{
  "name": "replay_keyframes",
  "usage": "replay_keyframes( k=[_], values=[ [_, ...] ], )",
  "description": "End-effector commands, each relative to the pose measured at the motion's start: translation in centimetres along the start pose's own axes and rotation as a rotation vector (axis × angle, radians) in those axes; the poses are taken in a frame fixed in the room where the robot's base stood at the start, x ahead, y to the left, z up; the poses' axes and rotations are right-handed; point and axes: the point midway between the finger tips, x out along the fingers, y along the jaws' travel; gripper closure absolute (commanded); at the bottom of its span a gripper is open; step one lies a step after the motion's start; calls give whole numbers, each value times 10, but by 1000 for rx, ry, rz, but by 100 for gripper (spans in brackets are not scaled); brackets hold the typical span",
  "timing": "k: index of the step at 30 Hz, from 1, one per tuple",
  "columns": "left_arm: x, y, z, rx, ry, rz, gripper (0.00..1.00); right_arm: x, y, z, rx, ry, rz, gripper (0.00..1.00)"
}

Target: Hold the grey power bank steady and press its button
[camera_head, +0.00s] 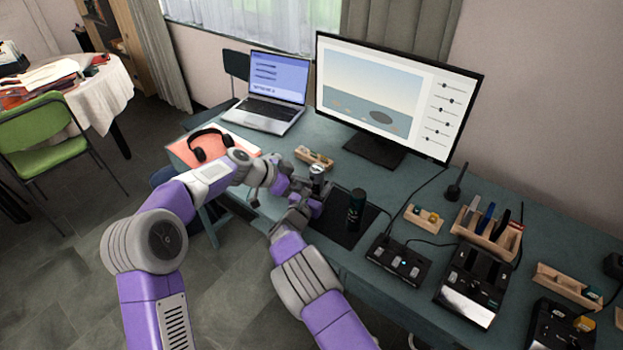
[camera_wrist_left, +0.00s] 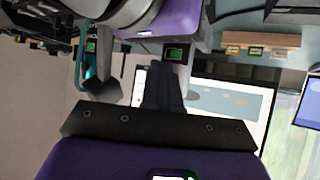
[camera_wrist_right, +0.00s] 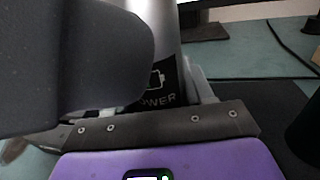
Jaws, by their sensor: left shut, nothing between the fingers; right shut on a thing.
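The grey power bank (camera_head: 317,173) is a silver cylinder with a dark lower part. It stands about upright near the dark mat in the head view. In the right wrist view the power bank (camera_wrist_right: 165,85) shows a battery mark and part of the word "POWER". My right gripper (camera_head: 314,203) is shut on the power bank. My left gripper (camera_head: 298,184) is shut and empty, close beside the power bank on its left. Its dark fingers (camera_wrist_left: 165,85) are together in the left wrist view. The button cannot be made out.
A dark green can (camera_head: 356,210) stands on the black mat (camera_head: 338,236), right of the grippers. A wooden tray (camera_head: 314,157) lies behind them. The monitor (camera_head: 390,95), laptop (camera_head: 272,95) and headphones (camera_head: 208,143) are farther back. Black devices (camera_head: 398,262) crowd the right.

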Motion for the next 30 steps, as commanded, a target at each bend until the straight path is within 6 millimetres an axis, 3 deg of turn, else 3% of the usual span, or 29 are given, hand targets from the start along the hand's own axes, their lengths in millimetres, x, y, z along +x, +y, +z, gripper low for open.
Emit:
replay_keyframes(
  k=[17,30],
  values=[
    [-10,6,7,0,-1,-2,100,0,0,0,1,0,1,95],
    [-40,27,28,-1,-1,-3,100,0,0,0,1,0,1,95]
  ],
)
